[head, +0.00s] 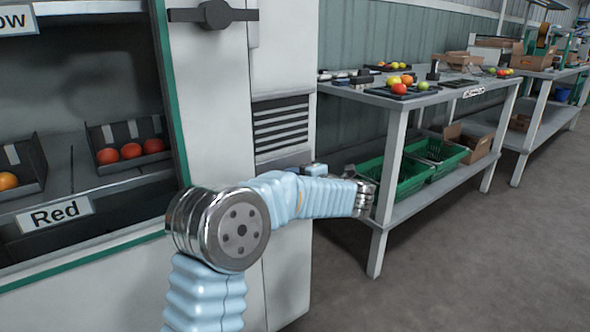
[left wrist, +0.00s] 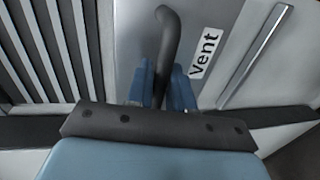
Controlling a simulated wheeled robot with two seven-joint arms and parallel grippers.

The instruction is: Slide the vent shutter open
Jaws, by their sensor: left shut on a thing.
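The vent's dark slats (head: 281,125) show on the white machine's side in the head view, with a plain grey band (head: 283,160) below them. In the left wrist view the slats (left wrist: 48,45) are at the left. Beside them is the smooth grey shutter plate (left wrist: 130,45) with a "Vent" label (left wrist: 205,52). A dark curved handle (left wrist: 168,25) stands out from the plate. My left gripper (left wrist: 162,75) has its blue fingers shut on this handle, one on each side. In the head view my forearm crosses below the vent and the fingertips cannot be made out. My right gripper is not in view.
A metal strip (left wrist: 257,55) runs along the panel right of the label. A white table (head: 398,118) with tomatoes on top and green crates (head: 383,178) on its lower shelf stands close right of my arm. Grey floor (head: 460,270) is clear at the front right.

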